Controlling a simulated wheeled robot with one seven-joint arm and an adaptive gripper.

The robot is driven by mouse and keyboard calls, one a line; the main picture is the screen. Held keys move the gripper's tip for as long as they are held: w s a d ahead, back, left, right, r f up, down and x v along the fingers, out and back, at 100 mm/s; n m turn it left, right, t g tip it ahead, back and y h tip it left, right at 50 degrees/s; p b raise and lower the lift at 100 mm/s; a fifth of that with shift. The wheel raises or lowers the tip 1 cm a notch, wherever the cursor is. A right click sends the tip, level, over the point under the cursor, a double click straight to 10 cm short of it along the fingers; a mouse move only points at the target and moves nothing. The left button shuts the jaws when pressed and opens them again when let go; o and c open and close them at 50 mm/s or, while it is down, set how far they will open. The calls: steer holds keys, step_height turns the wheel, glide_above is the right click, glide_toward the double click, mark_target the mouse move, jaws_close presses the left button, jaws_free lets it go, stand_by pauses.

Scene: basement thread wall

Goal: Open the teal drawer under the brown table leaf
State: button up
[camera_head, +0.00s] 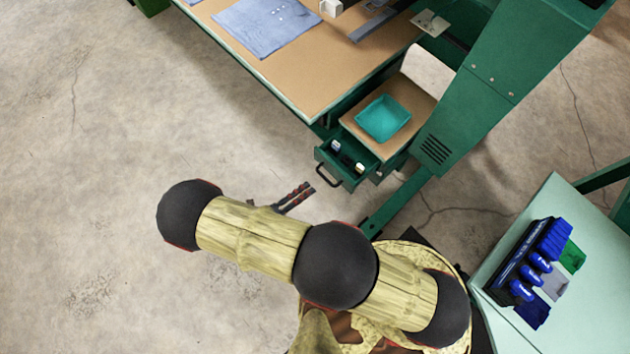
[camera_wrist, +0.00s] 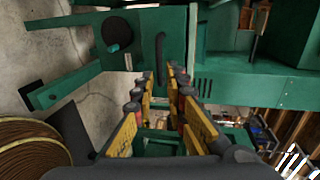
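The teal drawer (camera_head: 345,165) is under the brown table leaf (camera_head: 408,127) in the head view. It stands partly pulled out, with small dark and white items inside. Its black handle (camera_head: 328,177) is on the front face.
A teal tray (camera_head: 383,118) sits on the leaf. The larger green table (camera_head: 318,68) with blue cloth (camera_head: 265,25) is behind left. A green machine column (camera_head: 485,95) rises right of the drawer. A pale side table (camera_head: 545,210) carries a rack of blue items. Floor at left is clear.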

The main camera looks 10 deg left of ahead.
steer(key=shift+v, duration=1.4)
steer(key=w+d+r+m+g+y, duration=0.1)
steer(key=w+d+r+m+g, duration=0.3)
steer(key=r+m, duration=0.45)
steer(key=w+d+r+m+g, duration=0.25)
steer(key=d+r+m, duration=0.25)
steer(key=r+m, duration=0.3)
steer(key=w+d+r+m+g+y, duration=0.1)
steer(key=w+d+r+m+g, duration=0.1)
steer(key=d+r+m+g, duration=0.45)
steer(key=s+d+r+m+t+y, duration=0.3)
steer(key=d+r+m, duration=0.4)
steer(key=r+m, duration=0.4)
steer(key=s+d+r+m+t+y, duration=0.3)
steer(key=s+d+r+m, duration=0.3)
steer(key=r+m, duration=0.6)
steer(key=shift+d+y, duration=0.5)
steer(key=shift+y, duration=0.3)
